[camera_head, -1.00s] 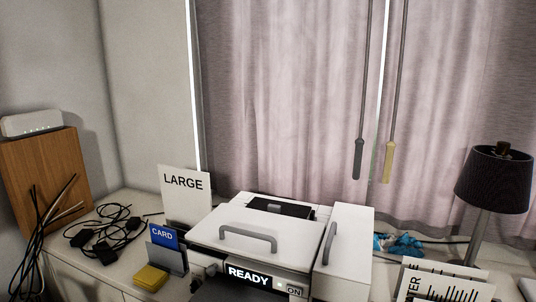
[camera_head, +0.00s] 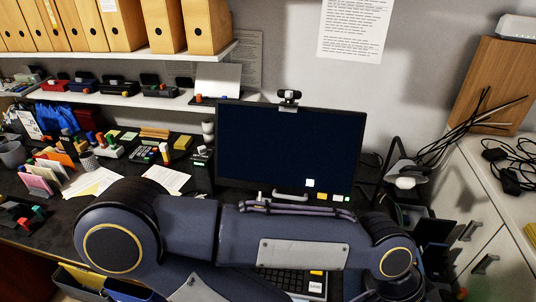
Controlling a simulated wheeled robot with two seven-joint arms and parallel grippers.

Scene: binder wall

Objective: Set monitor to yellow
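The monitor (camera_head: 280,145) stands on the desk in the middle of the head view, with a dark blue screen. A small white square (camera_head: 309,183) shows at the lower right of the screen. Small light tabs (camera_head: 341,198) and a pale handle (camera_head: 290,196) are at its bottom edge. A webcam (camera_head: 289,96) sits on top. One of my dark blue arms crosses in front of the desk below the monitor and hides part of its base. I see neither gripper.
A keyboard (camera_head: 288,279) lies partly hidden behind my arm. Papers (camera_head: 167,179) and stationery fill the desk at left. Above are a white shelf (camera_head: 130,60) and several wooden binders (camera_head: 125,25). A white cabinet (camera_head: 490,240) with cables on top stands at right.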

